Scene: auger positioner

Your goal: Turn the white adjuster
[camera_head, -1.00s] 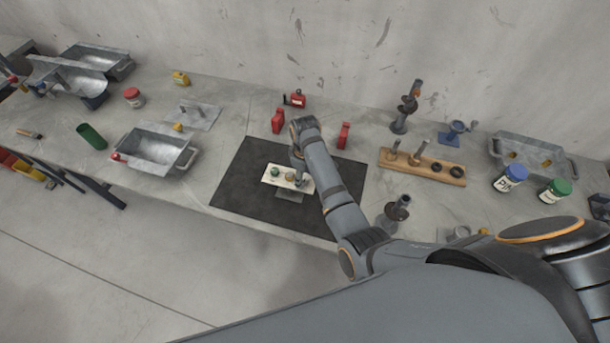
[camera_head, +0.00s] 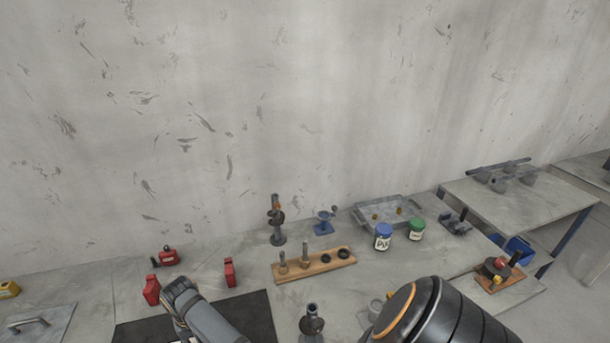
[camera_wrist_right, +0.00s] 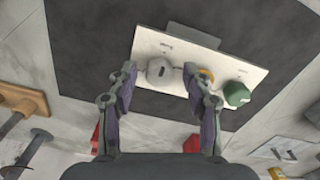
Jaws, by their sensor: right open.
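My right gripper (camera_wrist_right: 159,74) is open, with one finger on each side of the white adjuster in the picture. I cannot tell whether the fingers touch it. The right finger partly covers the panel near the yellow knob. My left gripper is not in view.
The panel lies on a dark mat (camera_head: 253,314). A wooden rack (camera_head: 312,265), a dark stand (camera_head: 277,224) and two lidded jars (camera_head: 383,238) (camera_head: 416,229) are to the right.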

